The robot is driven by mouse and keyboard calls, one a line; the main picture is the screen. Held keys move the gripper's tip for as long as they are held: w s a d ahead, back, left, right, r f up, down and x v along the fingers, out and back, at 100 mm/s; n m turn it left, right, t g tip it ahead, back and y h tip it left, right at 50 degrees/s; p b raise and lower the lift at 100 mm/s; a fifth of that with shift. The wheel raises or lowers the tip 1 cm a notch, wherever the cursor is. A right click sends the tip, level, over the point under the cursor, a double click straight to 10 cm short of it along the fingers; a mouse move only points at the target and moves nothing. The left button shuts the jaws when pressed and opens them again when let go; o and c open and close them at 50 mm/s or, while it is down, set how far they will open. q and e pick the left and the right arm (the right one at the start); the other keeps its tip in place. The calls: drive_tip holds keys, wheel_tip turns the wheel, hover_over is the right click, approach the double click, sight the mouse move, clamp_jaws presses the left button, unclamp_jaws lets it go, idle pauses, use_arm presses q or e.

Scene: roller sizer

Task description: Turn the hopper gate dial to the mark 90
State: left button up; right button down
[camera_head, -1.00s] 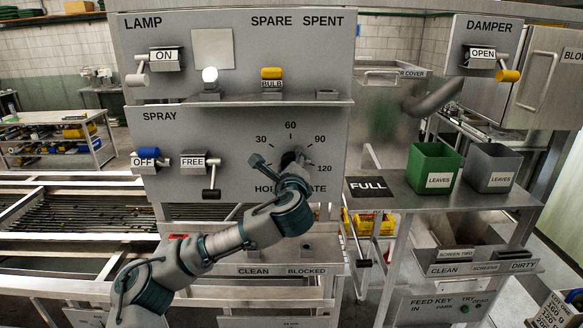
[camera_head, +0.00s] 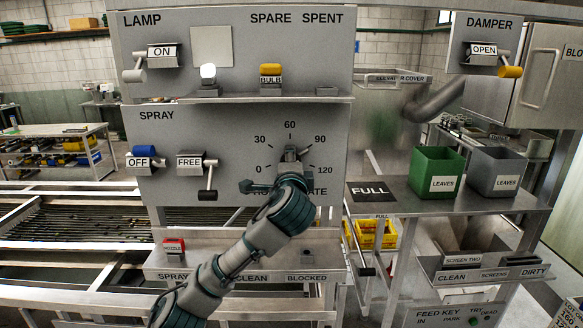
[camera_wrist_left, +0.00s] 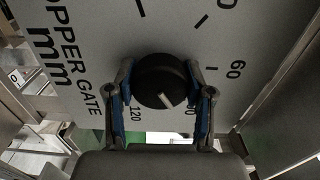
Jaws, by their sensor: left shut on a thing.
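The hopper gate dial is a round black knob with a white pointer line, largest in the left wrist view (camera_wrist_left: 158,80). Its line points down and slightly right there, between the printed 120 and a partly hidden number ending in 0, beside the right finger. My left gripper (camera_wrist_left: 160,92) is shut on the dial, one finger on each side. In the head view my left gripper (camera_head: 290,160) stands in front of the panel and covers most of the dial; the pointer cannot be read there. Scale marks 0 to 120 surround it. My right gripper is not in view.
The grey panel (camera_head: 228,130) also carries a spray switch (camera_head: 144,158) at OFF and a FREE lever (camera_head: 195,163) left of the dial. A shelf (camera_head: 240,99) with bulbs runs above. Green (camera_head: 436,172) and grey (camera_head: 496,172) bins stand right.

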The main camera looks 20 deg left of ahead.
use_arm(q)
drive_tip(key=shift+w+f, duration=0.1)
drive_tip(key=shift+f, duration=0.25)
drive_tip(key=o, duration=0.9)
drive_tip(key=shift+o, duration=1.3)
drive_tip(key=shift+r, duration=0.1)
drive_tip(key=v, duration=1.2)
